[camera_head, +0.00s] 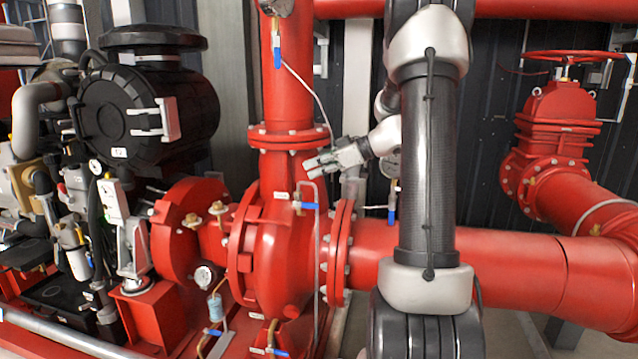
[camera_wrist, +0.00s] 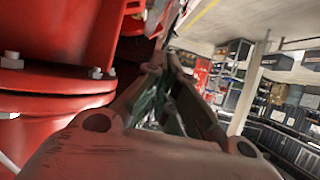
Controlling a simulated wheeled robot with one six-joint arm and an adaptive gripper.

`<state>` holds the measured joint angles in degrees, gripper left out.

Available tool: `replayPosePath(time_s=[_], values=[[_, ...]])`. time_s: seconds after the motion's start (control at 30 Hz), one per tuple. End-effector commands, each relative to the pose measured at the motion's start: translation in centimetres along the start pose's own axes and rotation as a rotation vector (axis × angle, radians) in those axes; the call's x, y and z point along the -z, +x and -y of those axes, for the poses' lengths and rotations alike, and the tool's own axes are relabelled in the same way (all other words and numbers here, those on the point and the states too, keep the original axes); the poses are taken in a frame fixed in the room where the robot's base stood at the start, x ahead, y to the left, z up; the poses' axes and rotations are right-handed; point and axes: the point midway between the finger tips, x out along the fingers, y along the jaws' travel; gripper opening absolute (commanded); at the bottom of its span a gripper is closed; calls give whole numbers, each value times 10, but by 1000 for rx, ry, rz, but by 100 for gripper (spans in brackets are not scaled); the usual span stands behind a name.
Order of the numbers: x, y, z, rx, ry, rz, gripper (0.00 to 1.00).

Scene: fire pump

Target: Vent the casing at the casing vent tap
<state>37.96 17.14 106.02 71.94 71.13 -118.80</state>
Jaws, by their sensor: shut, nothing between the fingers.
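The red pump casing (camera_head: 272,255) stands in the middle of the head view. A small tap with a blue lever (camera_head: 309,206) sits on top of it, with a thin pipe running down beside it; this looks like the casing vent tap. The lever lies about level, pointing right. My gripper (camera_head: 310,165) is above the tap, apart from it, beside the red vertical pipe, pointing left. Its fingers are closed and empty. In the wrist view the fingers (camera_wrist: 165,75) show from behind; the tap cannot be made out there.
A flanged red pipe (camera_head: 284,150) rises just left of my gripper and also fills the left of the wrist view (camera_wrist: 45,90). Another blue lever (camera_head: 278,58) is higher up on it. A gauge (camera_head: 391,165) is behind my arm. More blue-handled valves (camera_head: 276,352) sit low.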

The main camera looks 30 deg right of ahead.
Motion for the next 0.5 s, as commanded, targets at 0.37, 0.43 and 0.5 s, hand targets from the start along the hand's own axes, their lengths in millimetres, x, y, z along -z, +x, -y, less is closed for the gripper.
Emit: replayPosePath(time_s=[0.37, 0.43, 0.5], values=[[-20, -80, 0, -5, 6, 2, 0], [-21, -88, 0, -3, 5, 2, 0], [-22, -93, 0, -3, 4, 2, 0]])
